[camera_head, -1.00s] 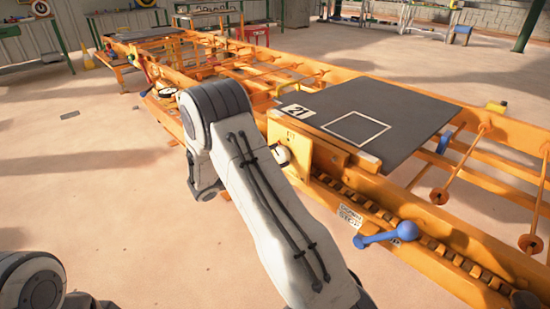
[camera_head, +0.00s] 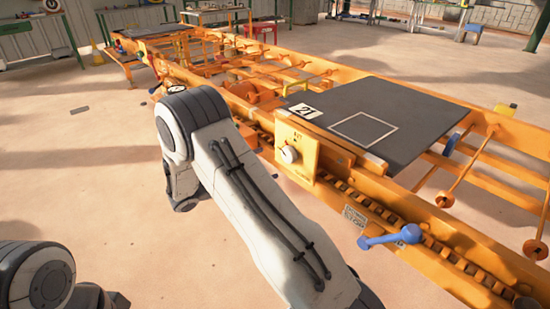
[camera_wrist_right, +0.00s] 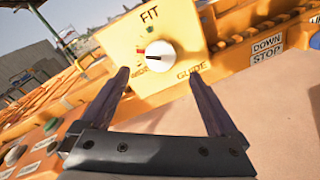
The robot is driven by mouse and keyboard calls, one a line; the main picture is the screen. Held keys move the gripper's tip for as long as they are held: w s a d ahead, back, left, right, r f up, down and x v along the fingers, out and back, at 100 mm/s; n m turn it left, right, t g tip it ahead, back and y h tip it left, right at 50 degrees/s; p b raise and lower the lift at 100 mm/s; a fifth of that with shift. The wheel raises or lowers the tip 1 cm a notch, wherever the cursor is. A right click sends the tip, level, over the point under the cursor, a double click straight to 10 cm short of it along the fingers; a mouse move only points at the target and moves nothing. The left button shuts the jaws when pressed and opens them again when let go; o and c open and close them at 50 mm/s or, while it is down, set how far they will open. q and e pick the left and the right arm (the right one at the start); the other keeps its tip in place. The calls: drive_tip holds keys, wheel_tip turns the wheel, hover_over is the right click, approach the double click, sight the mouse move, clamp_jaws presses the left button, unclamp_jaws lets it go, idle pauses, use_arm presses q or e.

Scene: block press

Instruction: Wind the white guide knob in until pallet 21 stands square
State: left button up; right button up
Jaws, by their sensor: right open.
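The white guide knob (camera_head: 289,154) sits on a yellow-orange plate on the near rail. In the right wrist view the white knob (camera_wrist_right: 160,56) has a dark mark on its left side, beside a red mark on the plate. The plate (camera_wrist_right: 186,18) reads FIT above and GUIDE below right. My right gripper (camera_wrist_right: 159,75) is open and empty, its fingertips below and either side of the knob, apart from it. My right arm hides this gripper in the head view. Pallet 21 (camera_head: 420,98), a dark grey slab, lies on the frame behind the plate; I cannot tell whether it is square.
A blue-handled lever (camera_head: 408,234) sticks out from the near rail, right of the knob. A DOWN STOP label (camera_wrist_right: 267,50) shows in the right wrist view, with coloured buttons at lower left. The floor left of the orange frame is mostly clear.

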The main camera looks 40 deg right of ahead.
drive_tip(key=shift+a, duration=1.6)
drive_tip(key=shift+s+r, duration=0.1)
